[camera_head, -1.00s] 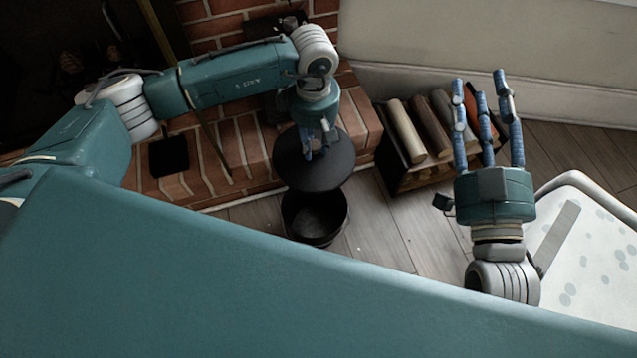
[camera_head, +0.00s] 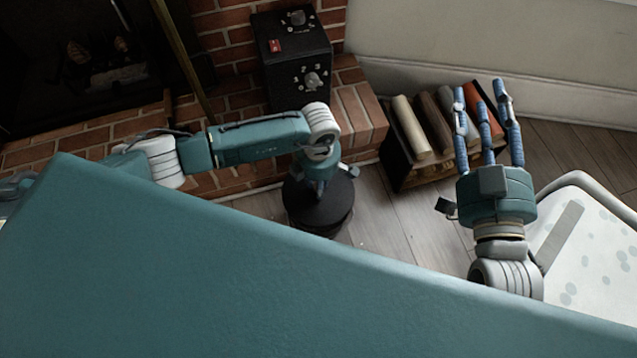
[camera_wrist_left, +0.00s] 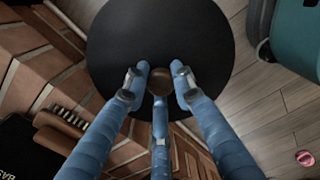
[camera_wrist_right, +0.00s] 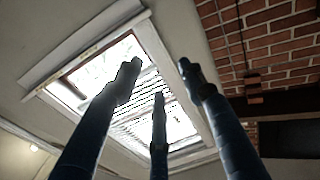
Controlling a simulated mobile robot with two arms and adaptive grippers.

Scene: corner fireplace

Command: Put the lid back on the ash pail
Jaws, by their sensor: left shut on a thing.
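The black round lid (camera_head: 338,194) is over the ash pail (camera_head: 325,228) in the head view. Only a dark strip of the pail shows below the lid, so I cannot tell whether the lid rests fully on the rim. My left gripper (camera_head: 318,188) is above the lid. In the left wrist view, its fingers (camera_wrist_left: 160,82) are shut around the lid's brown knob (camera_wrist_left: 160,80), and the lid (camera_wrist_left: 160,30) hides the pail. My right gripper (camera_head: 486,95) is open and empty, fingers spread, right of the pail.
A black box with dials (camera_head: 291,62) stands on the brick hearth (camera_head: 362,112). A white speckled surface (camera_head: 600,250) is at the right. Wooden floor (camera_head: 385,215) is clear between pail and crate.

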